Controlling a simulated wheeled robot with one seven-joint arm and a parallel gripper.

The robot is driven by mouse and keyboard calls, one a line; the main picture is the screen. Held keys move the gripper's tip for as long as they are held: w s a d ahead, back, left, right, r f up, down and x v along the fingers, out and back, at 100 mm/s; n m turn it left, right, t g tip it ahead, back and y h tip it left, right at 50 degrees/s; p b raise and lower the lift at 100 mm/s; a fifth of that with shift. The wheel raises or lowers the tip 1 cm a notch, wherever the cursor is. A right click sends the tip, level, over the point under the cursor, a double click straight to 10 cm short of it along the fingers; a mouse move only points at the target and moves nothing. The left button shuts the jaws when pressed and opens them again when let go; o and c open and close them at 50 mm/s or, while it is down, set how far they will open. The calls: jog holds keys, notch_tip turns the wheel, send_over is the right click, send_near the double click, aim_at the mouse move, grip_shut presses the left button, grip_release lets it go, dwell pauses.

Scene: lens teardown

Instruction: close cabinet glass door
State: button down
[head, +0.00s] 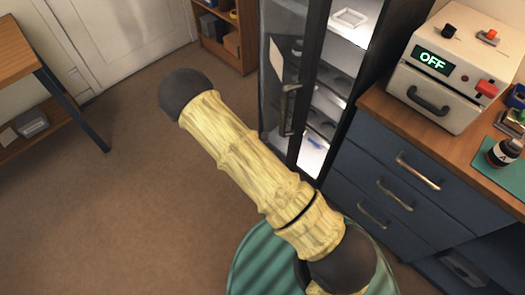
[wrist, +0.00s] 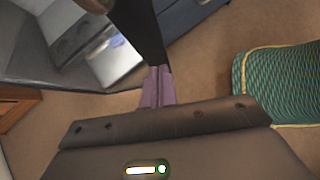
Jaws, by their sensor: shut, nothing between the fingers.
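The cabinet (head: 344,118) is tall and dark, with lit white shelves inside. Its glass door (head: 278,45) stands open, and the bright shelves show in the gap to the right of its black frame. The door has a long metal handle (head: 289,108). My gripper (wrist: 157,72) is shut and empty in the wrist view, its purple fingers close to the lower end of a dark frame piece (wrist: 138,28). I cannot tell whether they touch. Glass and lit shelves (wrist: 118,62) show left of the fingers. The fingers are not visible in the head view.
A blue drawer unit (head: 385,190) with a wooden top stands right of the cabinet and carries a device reading OFF (head: 432,62). A wooden shelf (head: 228,38) stands behind, a wooden table (head: 18,48) at left. The brown carpet (head: 130,200) is clear at left.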

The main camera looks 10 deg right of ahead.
aim_at(293, 155)
jog(key=shift+w+d+f, duration=0.15)
jog(key=shift+d+f, duration=0.3)
jog(key=shift+d, duration=0.65)
jog(key=shift+w+d+f, duration=0.2)
jog(key=shift+d+f, duration=0.2)
jog(key=shift+d, duration=0.65)
jog(key=shift+w+d+f, duration=0.15)
jog(key=shift+d+f, duration=0.3)
jog(key=shift+d, duration=0.65)
